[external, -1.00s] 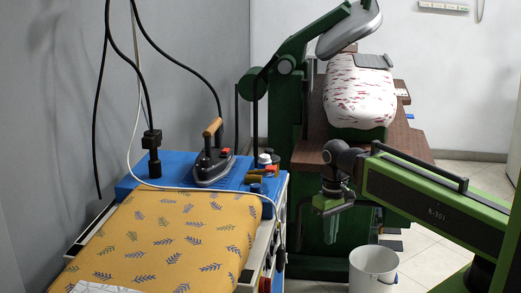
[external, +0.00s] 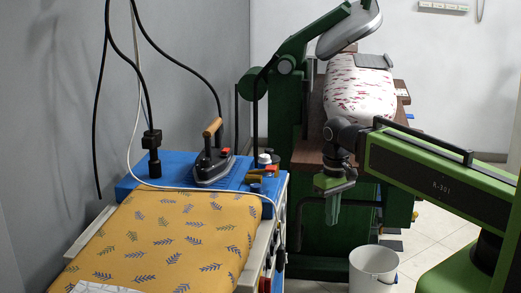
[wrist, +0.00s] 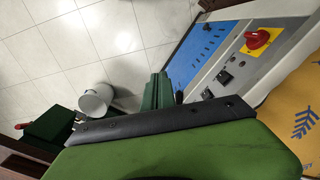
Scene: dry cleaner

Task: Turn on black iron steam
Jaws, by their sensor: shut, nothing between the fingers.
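The black iron (external: 213,166) with a wooden handle stands on the blue top (external: 172,181) of the ironing station. A red piece shows on the iron near the handle. My gripper (external: 333,208) points down in the open space right of the station, apart from it, and is shut and empty. In the wrist view it shows as a dark green shape (wrist: 157,92) beside the station's control panel. That panel holds a red knob (wrist: 257,39) on a yellow plate and black switches (wrist: 225,78). No steam is visible, and I cannot tell which control is for steam.
A padded yellow leaf-print board (external: 170,235) fills the station's front. Brass and red fittings (external: 268,173) sit right of the iron. A white bucket (external: 373,268) stands on the floor below my arm. A green press (external: 345,95) stands behind. Cables hang at left.

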